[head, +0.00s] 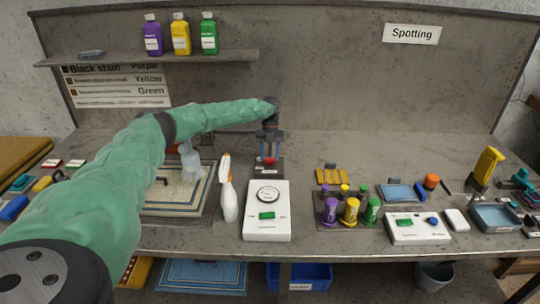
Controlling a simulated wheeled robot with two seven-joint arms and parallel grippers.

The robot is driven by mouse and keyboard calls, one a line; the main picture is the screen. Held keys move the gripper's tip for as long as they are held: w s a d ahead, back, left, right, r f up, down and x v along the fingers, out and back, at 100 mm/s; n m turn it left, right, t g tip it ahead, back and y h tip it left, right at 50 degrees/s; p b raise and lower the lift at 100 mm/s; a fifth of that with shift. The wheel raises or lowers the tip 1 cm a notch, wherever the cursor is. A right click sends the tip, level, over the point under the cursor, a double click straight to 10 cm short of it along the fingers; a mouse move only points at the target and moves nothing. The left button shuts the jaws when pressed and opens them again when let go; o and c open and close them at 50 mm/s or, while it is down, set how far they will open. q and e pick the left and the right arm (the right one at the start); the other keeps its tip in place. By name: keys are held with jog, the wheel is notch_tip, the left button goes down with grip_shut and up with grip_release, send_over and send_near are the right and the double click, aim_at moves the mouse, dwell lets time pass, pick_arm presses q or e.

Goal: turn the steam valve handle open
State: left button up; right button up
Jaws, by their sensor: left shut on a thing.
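My left arm reaches in from the left across the bench. My left gripper (269,154) points down behind the white box with a round dial. It is shut on the red steam valve handle (269,160), which shows as a small red patch between the fingertips. The fingers hide part of the handle, so its turn angle cannot be told. A dark valve base (267,173) lies below it. My right gripper is not in view.
The white dial box (267,223) stands just in front of the valve. A white spray bottle (228,190) and a rug on a board (151,209) are to the left. A bottle rack (343,219) stands to the right. A shelf (215,57) with bottles hangs above.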

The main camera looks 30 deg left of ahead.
pick_arm(q)
jog(key=shift+w+r, duration=0.1)
dwell(0.3)
jog(key=o, duration=1)
jog(key=shift+r, duration=0.1)
jog(key=b+v, duration=0.3)
jog(key=v, duration=0.4)
jog(key=shift+a+r, duration=0.15)
jog(key=shift+r, duration=0.1)
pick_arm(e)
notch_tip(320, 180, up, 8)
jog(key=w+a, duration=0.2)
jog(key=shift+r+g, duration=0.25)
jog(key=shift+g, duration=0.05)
pick_arm(q)
jog(key=shift+f, duration=0.1)
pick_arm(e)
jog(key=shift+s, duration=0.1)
